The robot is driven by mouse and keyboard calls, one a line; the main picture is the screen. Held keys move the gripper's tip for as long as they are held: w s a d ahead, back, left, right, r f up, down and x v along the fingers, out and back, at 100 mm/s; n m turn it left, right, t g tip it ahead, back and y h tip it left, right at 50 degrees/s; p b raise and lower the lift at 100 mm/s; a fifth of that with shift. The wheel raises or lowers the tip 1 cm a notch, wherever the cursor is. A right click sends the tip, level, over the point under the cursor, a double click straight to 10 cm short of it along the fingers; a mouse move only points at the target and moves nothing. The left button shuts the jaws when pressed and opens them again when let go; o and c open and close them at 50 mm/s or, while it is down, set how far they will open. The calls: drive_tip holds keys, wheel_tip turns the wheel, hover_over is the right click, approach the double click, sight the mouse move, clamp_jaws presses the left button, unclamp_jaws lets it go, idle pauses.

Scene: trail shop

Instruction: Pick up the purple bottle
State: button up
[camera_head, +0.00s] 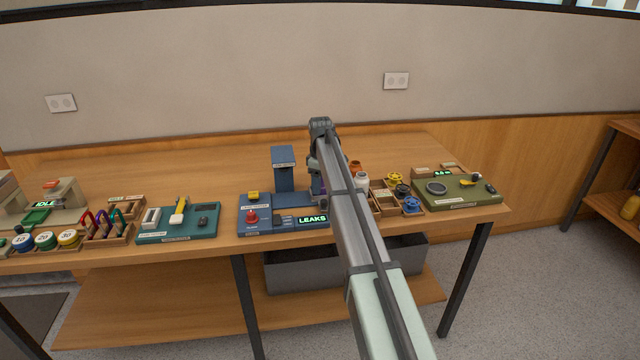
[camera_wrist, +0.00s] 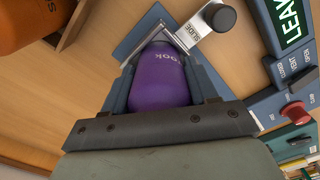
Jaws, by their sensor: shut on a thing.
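The purple bottle (camera_wrist: 160,80) is between the fingers of my gripper (camera_wrist: 165,72) in the wrist view, with light lettering on its side. The gripper is shut on it. A metal bracket or slide part marked "SLIDE" (camera_wrist: 182,36) with a dark round knob shows just beyond the bottle; whether it touches the bottle I cannot tell. In the head view my arm hides most of the bottle; a small purple patch (camera_head: 323,191) shows beside my gripper, at the blue test station (camera_head: 284,182).
A white bottle (camera_head: 361,181) and orange bottle (camera_head: 355,167) stand right of my arm. The table's back is clear.

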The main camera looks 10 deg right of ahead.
drive_tip(key=shift+r, duration=0.15)
wheel_tip(320, 180, up, 8)
drive_tip(key=shift+r, duration=0.2)
drive_tip(key=w+d+r, duration=0.1)
drive_tip(key=d, duration=0.3)
drive_tip(key=d+r, duration=0.1)
drive_tip(key=d, duration=0.2)
drive_tip(key=w+d+r, duration=0.1)
drive_tip(key=d+r, duration=0.1)
drive_tip(key=d, duration=0.2)
drive_tip(key=shift+w+d+r, duration=0.1)
drive_tip(key=shift+w+d, duration=0.25)
drive_tip(key=shift+s+d+f, duration=0.45)
drive_tip(key=shift+d+f, duration=1.1)
drive_tip(key=shift+f, duration=0.05)
drive_tip(key=shift+s+d+f, duration=0.45)
drive_tip(key=shift+d+f, duration=1.1)
drive_tip(key=shift+f, duration=0.1)
drive_tip(key=shift+s+d+f, duration=0.45)
drive_tip(key=shift+d+f, duration=1.1)
drive_tip(key=shift+f, duration=0.05)
drive_tip(key=shift+f, duration=1.75)
